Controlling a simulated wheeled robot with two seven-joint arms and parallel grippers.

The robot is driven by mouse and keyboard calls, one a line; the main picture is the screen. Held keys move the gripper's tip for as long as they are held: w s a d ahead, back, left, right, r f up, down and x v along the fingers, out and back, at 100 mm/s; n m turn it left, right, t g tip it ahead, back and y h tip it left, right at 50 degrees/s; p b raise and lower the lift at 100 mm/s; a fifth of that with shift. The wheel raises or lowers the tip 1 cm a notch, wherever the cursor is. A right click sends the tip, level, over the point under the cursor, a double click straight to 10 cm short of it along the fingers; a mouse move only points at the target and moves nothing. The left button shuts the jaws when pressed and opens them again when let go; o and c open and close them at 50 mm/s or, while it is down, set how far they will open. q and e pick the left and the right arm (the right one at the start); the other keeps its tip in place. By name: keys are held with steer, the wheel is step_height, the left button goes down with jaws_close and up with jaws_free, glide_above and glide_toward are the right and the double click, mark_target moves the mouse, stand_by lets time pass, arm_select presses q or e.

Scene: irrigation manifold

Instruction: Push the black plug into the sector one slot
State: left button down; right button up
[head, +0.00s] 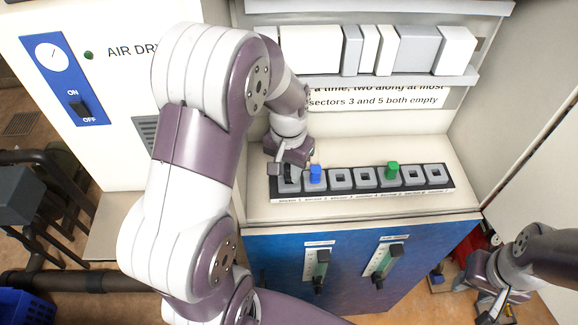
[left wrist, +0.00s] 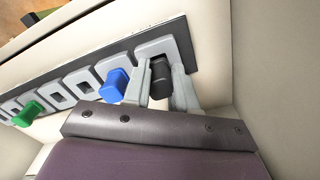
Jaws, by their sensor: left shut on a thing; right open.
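The black plug (left wrist: 160,77) shows in the left wrist view between the two grey fingers of my left gripper (left wrist: 160,90). My left gripper is shut on it. The plug is at the grey square frame of the sector one slot (left wrist: 158,46), the end slot of the row. How deep it sits cannot be told. In the head view my left gripper (head: 287,172) is at the left end of the dark slot strip (head: 450,194) and mostly hides the plug and that slot. My right gripper (head: 492,303) is open and empty at the lower right, away from the strip.
A blue plug (head: 315,173) stands in the slot beside sector one. A green plug (head: 392,170) stands further right along the strip. The other slots look empty. A shelf with white and grey boxes (head: 415,48) is above. Two levers (head: 320,268) are on the blue front below.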

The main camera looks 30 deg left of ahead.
mark_target(288, 167)
arm_select(q)
steer(key=shift+f+b, duration=0.45)
steer(key=shift+f, duration=0.25)
steer(key=c, duration=1.2)
jaws_free()
step_height(288, 167, up, 11)
steer(key=p, duration=1)
steer(key=shift+s+r, duration=0.1)
